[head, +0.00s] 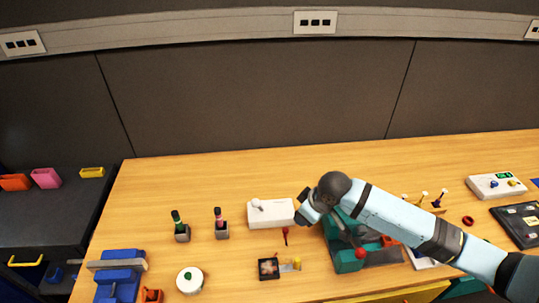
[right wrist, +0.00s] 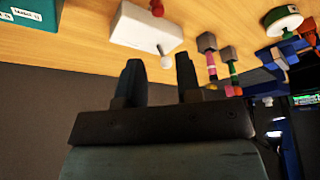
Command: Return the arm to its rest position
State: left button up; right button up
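My right arm comes in from the right in the head view. Its gripper (head: 306,209) is above the table, close to the right end of a white panel box (head: 265,221). In the right wrist view the two dark fingers of this gripper (right wrist: 158,75) stand apart with nothing between them. The white box (right wrist: 130,27) appears beyond the fingers, with a small stick and pale ball (right wrist: 165,62) on it. The pale ball (head: 257,204) is at the box's upper left in the head view. My left gripper is not in either view.
A green machine (head: 347,257) lies beneath my right forearm. A red-topped stick (head: 285,235), a dark square box (head: 268,269), two bottle-like items in holders (head: 181,231), a round white item (head: 190,281) and a blue vise (head: 118,277) stand leftward. The table's back strip is clear.

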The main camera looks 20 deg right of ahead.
jog(key=s+a+f+m+t+y, duration=0.1)
jog(key=s+a+f+t+y, duration=0.15)
jog(key=s+a+f, duration=0.45)
jog(key=s+f+m+t+h, duration=0.1)
jog(key=s+f+t, duration=0.3)
jog(key=s, duration=0.7)
jog(key=shift+s+a+m+t, duration=0.15)
jog(key=shift+a+m+t, duration=0.2)
jog(key=shift+m, duration=0.25)
jog(key=shift+d+f+h, duration=0.1)
jog(key=shift+h, duration=0.15)
dwell(0.5)
